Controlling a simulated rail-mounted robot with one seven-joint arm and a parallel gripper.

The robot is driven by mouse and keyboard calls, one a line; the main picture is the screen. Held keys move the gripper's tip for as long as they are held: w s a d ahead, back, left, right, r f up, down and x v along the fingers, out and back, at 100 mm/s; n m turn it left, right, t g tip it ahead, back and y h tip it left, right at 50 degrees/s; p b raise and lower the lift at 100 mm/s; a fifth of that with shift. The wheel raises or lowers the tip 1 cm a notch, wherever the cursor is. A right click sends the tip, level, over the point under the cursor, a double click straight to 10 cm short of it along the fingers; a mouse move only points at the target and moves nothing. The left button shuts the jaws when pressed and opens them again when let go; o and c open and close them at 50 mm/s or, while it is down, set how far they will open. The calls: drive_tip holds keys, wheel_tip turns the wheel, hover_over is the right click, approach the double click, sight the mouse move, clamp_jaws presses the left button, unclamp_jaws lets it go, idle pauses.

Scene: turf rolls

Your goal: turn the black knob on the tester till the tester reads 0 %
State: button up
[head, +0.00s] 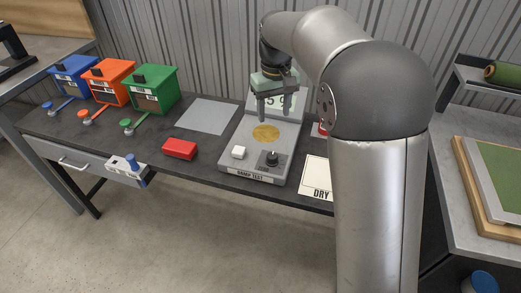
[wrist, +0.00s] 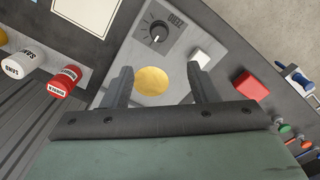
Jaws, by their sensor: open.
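The tester (head: 290,150), a grey box labelled DAMP TEST, stands on the dark bench. Its black knob (head: 270,157) is at the front right of its top; in the wrist view the knob (wrist: 156,34) has a white pointer mark and a ZERO label beside it. A round gold plate (head: 266,133) and a white button (head: 239,152) are also on top. The display (head: 287,100) at the back shows large digits, partly hidden by my gripper, so I cannot read it fully. My gripper (head: 275,118) is open and empty above the gold plate, behind the knob and apart from it.
A red block (head: 180,149) and a grey sheet (head: 207,116) lie left of the tester. Blue, orange and green boxes (head: 150,90) stand further left. A DRY card (head: 316,177) lies to the right. Red and white cylinders (wrist: 64,80) stand near the tester.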

sight(272, 155)
wheel_tip(272, 155, down, 17)
drive_tip(key=shift+d+f+p, duration=0.1)
drive_tip(key=shift+f+p, duration=0.05)
drive_tip(key=shift+p, duration=0.15)
idle(0.3)
drive_tip(key=c, duration=1)
